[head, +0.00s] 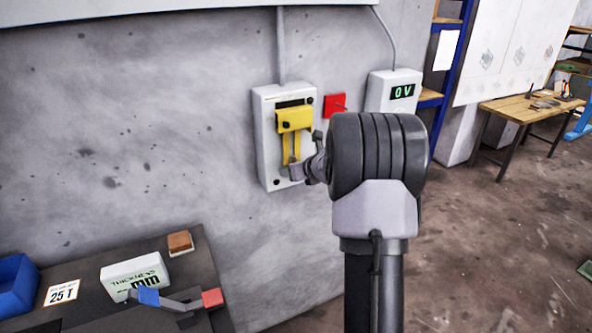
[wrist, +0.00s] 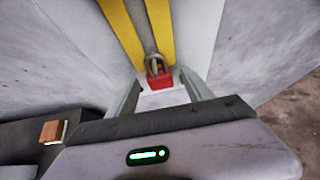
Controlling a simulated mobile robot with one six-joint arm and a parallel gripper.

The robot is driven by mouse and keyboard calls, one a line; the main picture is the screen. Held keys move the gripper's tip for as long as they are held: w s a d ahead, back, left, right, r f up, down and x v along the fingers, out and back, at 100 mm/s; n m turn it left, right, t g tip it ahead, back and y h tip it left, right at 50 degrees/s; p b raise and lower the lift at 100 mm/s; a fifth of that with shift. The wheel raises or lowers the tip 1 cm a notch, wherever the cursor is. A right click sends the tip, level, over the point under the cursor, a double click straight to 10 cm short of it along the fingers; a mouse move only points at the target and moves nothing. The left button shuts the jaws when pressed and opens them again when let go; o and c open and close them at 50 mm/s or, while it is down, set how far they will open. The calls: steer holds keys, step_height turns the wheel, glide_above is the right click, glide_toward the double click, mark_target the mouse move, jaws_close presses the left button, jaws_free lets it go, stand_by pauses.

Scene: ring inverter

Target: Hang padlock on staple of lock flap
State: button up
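The white lock box (head: 263,150) on the wall carries a yellow flap (head: 294,119) with two yellow strips running down from it. In the wrist view the strips (wrist: 160,25) come down towards a small red padlock (wrist: 161,79). Its grey shackle (wrist: 154,63) points up at the gap between the strips. The staple is too small to make out, so I cannot tell whether the shackle is through it. My gripper (head: 290,172) is at the lower front of the box. Its fingers (wrist: 162,84) are apart, with visible gaps on both sides of the padlock. The gripper hides the padlock in the head view.
A red switch plate (head: 334,105) and a box reading 0 V (head: 393,91) are on the wall to the right. A dark bench (head: 203,270) at lower left holds a blue bin (head: 15,285), a white box (head: 134,275) and a brown block (head: 180,243).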

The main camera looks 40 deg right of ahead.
steer(key=p+v, duration=0.4)
steer(key=v, duration=1.3)
steer(key=s+a+r+n+g+y+b, duration=0.1)
steer(key=a+n+y+b, duration=0.15)
steer(key=a+n, duration=0.65)
steer(key=a+r+n+y+b, duration=0.1)
steer(key=a+n+y, duration=0.3)
steer(key=a, duration=1)
steer(key=s+a+f+n+g+b, duration=0.2)
steer(key=s+a+f+n+g, duration=0.1)
steer(key=s+a+n, duration=0.9)
steer(key=s+a+f+n+g+h+b, duration=0.1)
steer(key=s+f+n, duration=0.2)
steer(key=s+n, duration=0.4)
steer(key=n, duration=0.2)
steer(key=shift+a+f+n+h, duration=0.2)
steer(key=shift+a+n+h, duration=0.1)
steer(key=shift+a+h, duration=0.1)
